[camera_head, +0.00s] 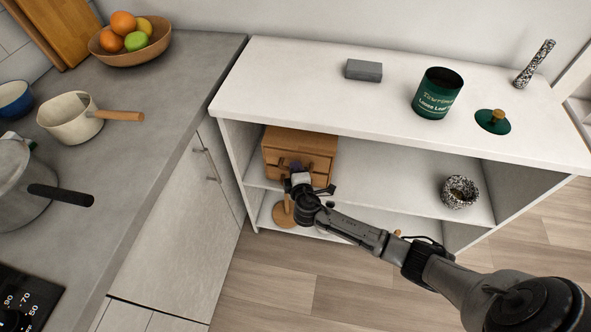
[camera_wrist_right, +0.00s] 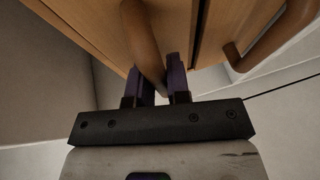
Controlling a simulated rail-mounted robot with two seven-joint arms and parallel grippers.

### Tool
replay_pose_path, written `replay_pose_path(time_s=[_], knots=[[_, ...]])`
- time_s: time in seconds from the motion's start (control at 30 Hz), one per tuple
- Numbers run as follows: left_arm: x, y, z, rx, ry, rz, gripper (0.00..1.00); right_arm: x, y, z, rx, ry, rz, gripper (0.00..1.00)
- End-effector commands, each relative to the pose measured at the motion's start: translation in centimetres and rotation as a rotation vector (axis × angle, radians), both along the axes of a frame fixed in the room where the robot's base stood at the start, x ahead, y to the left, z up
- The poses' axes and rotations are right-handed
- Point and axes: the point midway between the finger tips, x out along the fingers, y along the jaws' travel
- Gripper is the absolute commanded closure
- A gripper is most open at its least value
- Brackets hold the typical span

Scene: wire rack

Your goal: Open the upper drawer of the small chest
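The small wooden chest (camera_head: 303,141) stands on the middle shelf of the white unit, at its left end. Its front is partly hidden by my right gripper (camera_head: 297,172). In the right wrist view, my right gripper's purple fingers (camera_wrist_right: 158,80) are close together on both sides of a brown wooden handle (camera_wrist_right: 143,38), which appears to be the upper drawer's. The other handle (camera_wrist_right: 268,40) is free, to the right. The drawer fronts look nearly flush; I cannot tell any small gap. My left gripper is out of view.
The white unit's top (camera_head: 300,75) carries a grey box (camera_head: 363,70), a green canister (camera_head: 437,93), a green lid (camera_head: 493,121) and a speckled cylinder (camera_head: 535,65). A speckled pot (camera_head: 460,191) stands right on the chest's shelf. A wooden object (camera_head: 284,212) is below. The grey counter (camera_head: 150,130) is left.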

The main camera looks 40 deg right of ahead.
Motion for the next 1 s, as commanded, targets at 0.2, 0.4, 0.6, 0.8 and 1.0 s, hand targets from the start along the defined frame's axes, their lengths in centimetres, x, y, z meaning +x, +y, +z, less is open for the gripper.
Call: replay_pose_path(time_s=[0.2,0.4,0.6,0.8,1.0], knots=[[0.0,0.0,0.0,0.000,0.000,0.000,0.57,0.0,0.0,0.0,0.000,0.001,0.000,1.00],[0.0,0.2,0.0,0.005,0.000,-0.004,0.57,0.0,0.0,-0.1,0.000,0.002,-0.001,1.00],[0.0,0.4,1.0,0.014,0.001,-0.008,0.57,-1.6,2.1,0.1,0.004,0.004,0.003,1.00],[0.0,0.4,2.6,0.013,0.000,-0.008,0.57,-5.3,6.9,0.1,0.006,0.005,0.003,1.00],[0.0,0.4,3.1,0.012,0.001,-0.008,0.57,-8.0,10.3,-0.1,0.004,0.004,0.002,1.00]])
